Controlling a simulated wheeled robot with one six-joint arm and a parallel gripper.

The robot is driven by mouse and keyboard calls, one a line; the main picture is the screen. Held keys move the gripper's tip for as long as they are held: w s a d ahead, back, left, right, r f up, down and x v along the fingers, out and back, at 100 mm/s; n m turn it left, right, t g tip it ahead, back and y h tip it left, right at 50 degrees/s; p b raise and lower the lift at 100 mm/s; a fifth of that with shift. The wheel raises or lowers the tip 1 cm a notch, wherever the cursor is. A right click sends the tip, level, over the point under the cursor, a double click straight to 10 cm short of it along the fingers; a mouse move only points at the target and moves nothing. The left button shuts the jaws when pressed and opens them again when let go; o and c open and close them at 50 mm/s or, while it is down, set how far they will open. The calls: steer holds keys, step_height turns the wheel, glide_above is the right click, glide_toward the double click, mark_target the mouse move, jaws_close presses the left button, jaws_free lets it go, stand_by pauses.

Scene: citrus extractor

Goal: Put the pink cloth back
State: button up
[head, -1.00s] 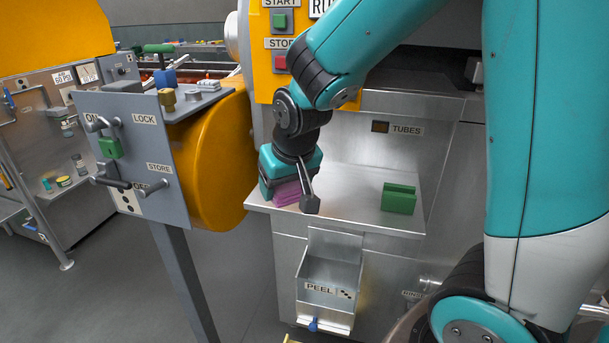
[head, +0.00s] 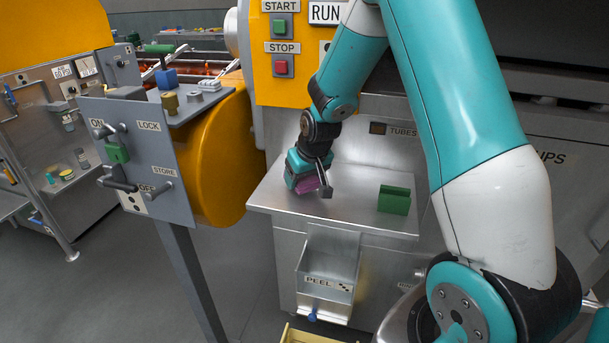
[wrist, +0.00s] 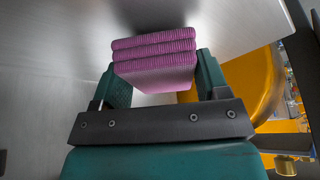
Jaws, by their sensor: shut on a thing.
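The pink cloth (head: 308,185) is a folded, ribbed stack held at the tip of my gripper (head: 312,183). In the wrist view the cloth (wrist: 153,62) sits between the two green fingers of my gripper (wrist: 157,80), which are shut on it from both sides. In the head view my gripper is over the left part of the steel shelf (head: 345,208), with the cloth low under it. I cannot tell whether the cloth touches the shelf. The gripper hides part of the cloth.
A green slotted block (head: 394,199) stands at the right of the shelf. Below is a bin marked PEEL (head: 322,285). A yellow drum (head: 210,155) and grey switch panel (head: 130,160) stand to the left. The middle of the shelf is clear.

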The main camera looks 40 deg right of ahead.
steer(key=shift+w+d+f+p, duration=0.15)
steer(key=shift+f+p, duration=0.2)
steer(key=shift+p, duration=0.2)
steer(key=shift+f, duration=0.1)
steer(key=shift+f+b, duration=0.3)
steer(key=shift+b, duration=0.1)
steer(key=o, duration=1)
steer(key=shift+o, duration=0.2)
steer(key=shift+r, duration=0.1)
